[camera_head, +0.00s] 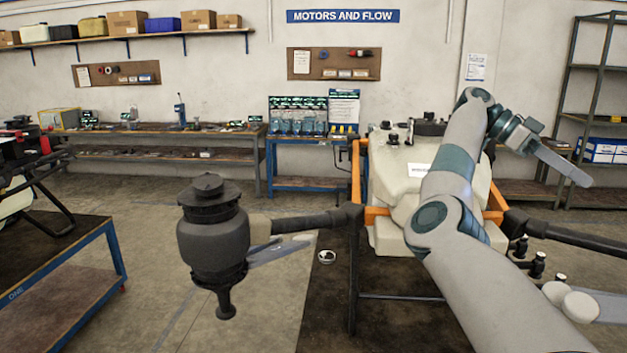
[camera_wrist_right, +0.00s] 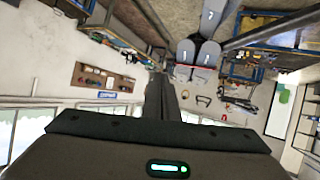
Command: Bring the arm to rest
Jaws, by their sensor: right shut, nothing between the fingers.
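My right arm (camera_head: 455,160) rises from the lower right in front of the drone and bends over at the top. My right gripper (camera_head: 582,177) hangs out to the right of the drone's body, its fingers angled down to the right. It is shut and empty, and appears clear of everything. In the right wrist view its dark fingers (camera_wrist_right: 162,95) lie together, pointing into the open room. My left arm and gripper are not in view.
The spray drone's pale tank (camera_head: 390,175) sits in an orange frame (camera_head: 357,185). A dark motor (camera_head: 213,240) on its boom fills the left foreground. A blue cart (camera_head: 95,270) stands left, workbenches (camera_head: 150,130) along the back, and a shelf rack (camera_head: 577,90) at right.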

